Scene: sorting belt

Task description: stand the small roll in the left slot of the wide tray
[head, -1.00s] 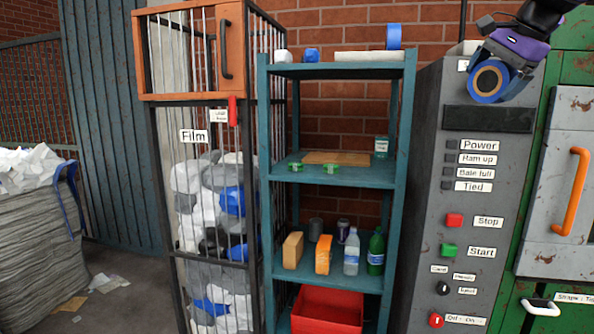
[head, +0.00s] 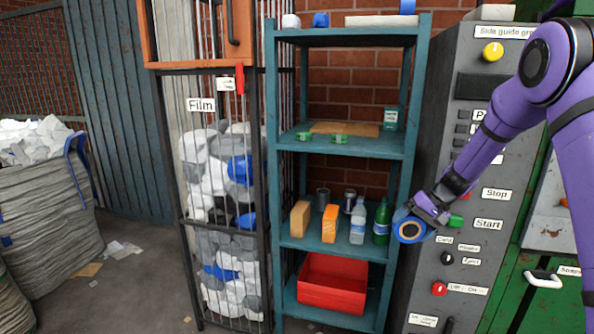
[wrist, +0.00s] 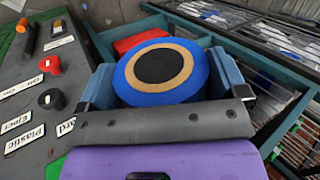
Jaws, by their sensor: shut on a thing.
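A blue roll with a tan core (head: 410,230) is held in my gripper (head: 414,221). It hangs in front of the right side of the shelf unit, near the bottles and the control panel. In the wrist view the roll (wrist: 163,98) sits between the two blue-grey fingers, its dark centre facing the camera. Another blue roll (head: 407,7) stands at the right of the top shelf, cut off by the picture edge. I cannot make out a wide tray with slots.
The teal shelf unit (head: 344,146) holds several bottles, cans, orange blocks and a red bin (head: 332,285). A caged film bin (head: 222,200) stands on its left. The grey control panel (head: 455,205) with buttons is close on the right.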

